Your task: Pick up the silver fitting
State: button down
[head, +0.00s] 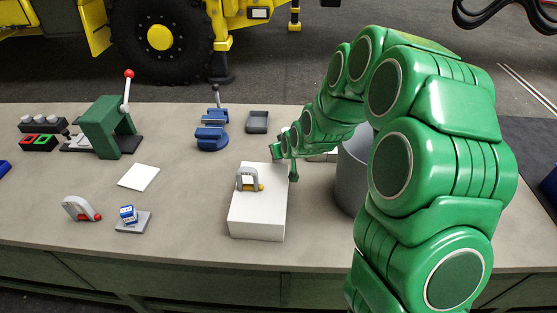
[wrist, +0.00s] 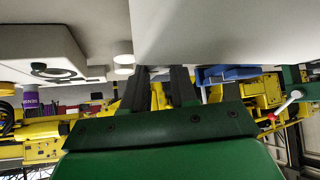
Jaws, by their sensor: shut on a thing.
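My gripper (head: 293,172) is beside the right edge of the white box (head: 257,220), near its far end. In the wrist view its two dark fingers (wrist: 161,72) point up toward the pale underside of the picture's upper surfaces. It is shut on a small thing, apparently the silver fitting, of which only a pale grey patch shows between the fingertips. Its shape is too small to tell. A grey bow-shaped piece with a yellow-orange pin (head: 247,180) stands on the white box. A similar grey piece with a red pin (head: 80,208) lies at the left front.
A grey cylinder (head: 352,175) stands right of my gripper, partly behind my arm. A blue vise (head: 212,133), a dark tray (head: 257,122) and a green press (head: 105,128) stand farther back. A white plate (head: 139,177) lies left; bench around it is clear.

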jog(key=shift+r, duration=0.15)
jog(key=shift+r, duration=0.3)
jog(key=r, duration=0.3)
jog(key=shift+s, duration=0.25)
jog(key=s+d+r, duration=0.3)
jog(key=s+r, duration=0.6)
jog(key=s, duration=0.4)
jog(key=shift+d, duration=0.3)
